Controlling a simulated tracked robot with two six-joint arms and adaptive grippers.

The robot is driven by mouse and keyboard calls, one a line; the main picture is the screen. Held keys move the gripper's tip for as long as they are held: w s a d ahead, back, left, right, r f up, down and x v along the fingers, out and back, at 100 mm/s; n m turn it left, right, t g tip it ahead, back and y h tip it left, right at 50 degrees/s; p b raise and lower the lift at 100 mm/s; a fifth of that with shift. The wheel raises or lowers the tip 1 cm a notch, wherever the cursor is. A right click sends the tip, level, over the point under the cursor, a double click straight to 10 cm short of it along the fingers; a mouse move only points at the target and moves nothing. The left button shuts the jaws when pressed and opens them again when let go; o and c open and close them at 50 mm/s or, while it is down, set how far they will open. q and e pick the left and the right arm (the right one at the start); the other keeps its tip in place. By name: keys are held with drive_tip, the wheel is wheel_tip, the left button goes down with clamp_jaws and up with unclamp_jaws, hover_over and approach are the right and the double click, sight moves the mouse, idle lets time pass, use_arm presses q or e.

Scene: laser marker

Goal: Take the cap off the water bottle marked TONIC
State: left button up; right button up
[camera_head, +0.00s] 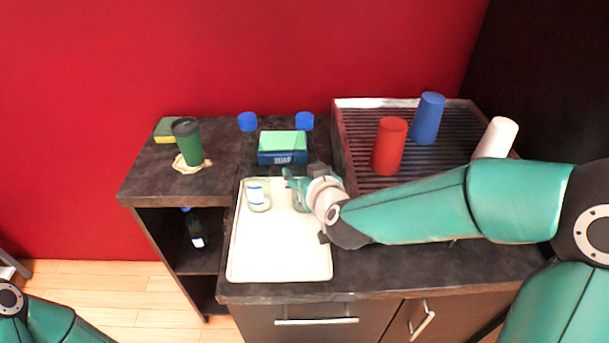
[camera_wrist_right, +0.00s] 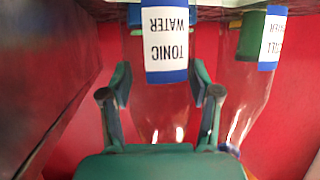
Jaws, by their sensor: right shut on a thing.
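The TONIC bottle (camera_head: 300,196) is clear and stands on the white tray (camera_head: 280,258). In the right wrist view the bottle (camera_wrist_right: 160,105) appears upside down, its TONIC WATER label legible. My right gripper (camera_head: 299,181) is shut on this bottle's clear body, with one finger on each side in the wrist view (camera_wrist_right: 160,88). A blue cap (camera_head: 305,121) lines up with the bottle in the head view and appears to be on its top. The gripper's palm hides the bottle's top end in the wrist view. My left gripper is out of view.
Left of it stands a second clear bottle (camera_head: 258,196) with a blue cap (camera_head: 247,121). A green and blue box (camera_head: 282,148) lies behind them. Red (camera_head: 389,147), blue (camera_head: 428,119) and white (camera_head: 496,138) cups stand on the right rack. A green cup (camera_head: 187,143) stands left.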

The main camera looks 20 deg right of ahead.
drive_tip(key=shift+r, duration=0.1)
drive_tip(key=c, duration=0.4)
drive_tip(key=shift+c, duration=0.2)
drive_tip(key=shift+r+p, duration=0.35)
drive_tip(key=shift+r, duration=0.5)
wheel_tip(320, 180, up, 18)
drive_tip(key=p, duration=0.9)
hover_over(305, 116)
drive_tip(key=shift+r, duration=0.15)
drive_tip(key=o, duration=0.8)
clamp_jaws()
